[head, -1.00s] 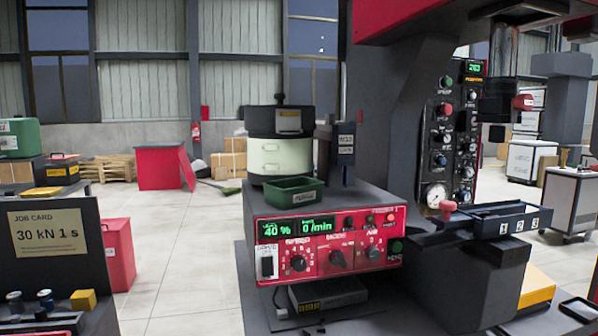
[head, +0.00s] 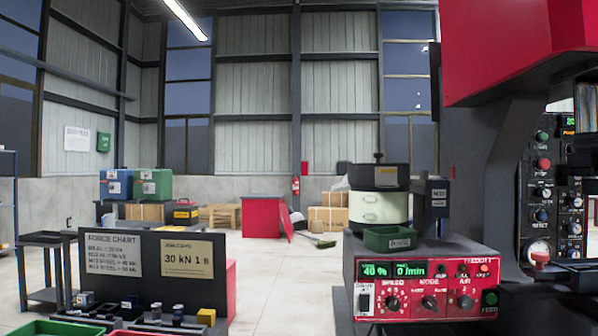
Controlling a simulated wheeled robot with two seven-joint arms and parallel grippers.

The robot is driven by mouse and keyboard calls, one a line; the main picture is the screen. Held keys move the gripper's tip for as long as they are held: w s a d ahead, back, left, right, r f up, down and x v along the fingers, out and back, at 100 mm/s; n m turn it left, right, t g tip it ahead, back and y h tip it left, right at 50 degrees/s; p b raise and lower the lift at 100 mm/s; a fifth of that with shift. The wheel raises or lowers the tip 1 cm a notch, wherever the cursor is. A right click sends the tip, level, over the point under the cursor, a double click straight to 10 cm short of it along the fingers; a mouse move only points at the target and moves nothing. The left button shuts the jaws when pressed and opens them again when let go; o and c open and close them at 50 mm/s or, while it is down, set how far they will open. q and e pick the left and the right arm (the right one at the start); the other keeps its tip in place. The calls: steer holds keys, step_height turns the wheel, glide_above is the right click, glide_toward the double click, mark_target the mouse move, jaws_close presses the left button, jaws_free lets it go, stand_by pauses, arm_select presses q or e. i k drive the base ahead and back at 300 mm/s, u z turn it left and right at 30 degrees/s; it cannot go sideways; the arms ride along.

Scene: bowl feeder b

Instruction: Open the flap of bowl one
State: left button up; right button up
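The bowl feeder (head: 380,206) stands on top of a red-fronted control box in the head view, right of the middle. It has a pale green drum with a dark upper band and a dark lid with a knob. A grey plate (head: 386,177) sits on the front of the dark band; I cannot tell whether it is the flap. A small green tray (head: 390,239) with a label sits in front of the drum. Neither of my grippers is in view.
The control box (head: 428,288) has lit displays and knobs. A red and dark press (head: 510,60) stands close at the right. A dark board (head: 157,266) with cards stands at the left, small parts before it. Open floor (head: 290,290) lies between.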

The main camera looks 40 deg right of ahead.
mark_target(383, 176)
steer(key=u, duration=0.35)
steer(key=i, duration=1.25)
steer(key=z, duration=2.9)
steer(key=i, duration=0.5)
steer(key=z, duration=0.05)
